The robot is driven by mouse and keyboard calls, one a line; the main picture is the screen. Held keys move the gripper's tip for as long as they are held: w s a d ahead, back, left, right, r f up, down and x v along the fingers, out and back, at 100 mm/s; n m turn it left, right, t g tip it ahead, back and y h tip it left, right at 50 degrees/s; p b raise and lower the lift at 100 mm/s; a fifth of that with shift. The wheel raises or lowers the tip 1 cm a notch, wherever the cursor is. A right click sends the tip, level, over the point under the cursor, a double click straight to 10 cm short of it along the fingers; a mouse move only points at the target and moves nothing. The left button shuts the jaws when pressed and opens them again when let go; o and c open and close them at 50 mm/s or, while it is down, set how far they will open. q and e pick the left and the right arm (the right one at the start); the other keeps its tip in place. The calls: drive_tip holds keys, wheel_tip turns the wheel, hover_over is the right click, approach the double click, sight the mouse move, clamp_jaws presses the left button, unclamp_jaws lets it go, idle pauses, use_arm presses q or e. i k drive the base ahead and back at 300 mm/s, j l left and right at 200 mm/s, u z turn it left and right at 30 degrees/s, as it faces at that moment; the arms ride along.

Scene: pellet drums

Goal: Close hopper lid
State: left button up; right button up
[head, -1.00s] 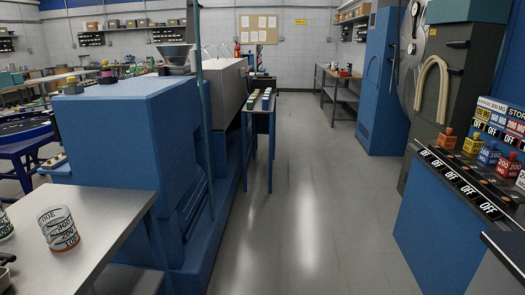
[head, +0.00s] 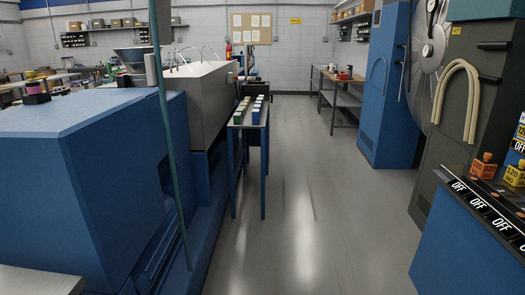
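A grey funnel-shaped hopper (head: 132,56) stands on top of the large blue machine (head: 85,135) at the left. It is partly behind a thin green upright pole (head: 166,120). I cannot make out a lid on it or tell whether it is open. Neither of my grippers shows in the head view.
A narrow blue-legged table (head: 247,122) with several small containers stands beside the machine. A clear grey floor aisle (head: 305,190) runs ahead. Blue (head: 385,100) and grey-green (head: 462,95) cabinets and a blue console (head: 465,240) line the right. A metal table corner (head: 40,280) is at lower left.

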sight(163, 8)
drive_tip(key=i+l, duration=0.1)
drive_tip(key=i, duration=1.25)
drive_tip(key=i+u, duration=0.15)
drive_tip(key=u, duration=0.9)
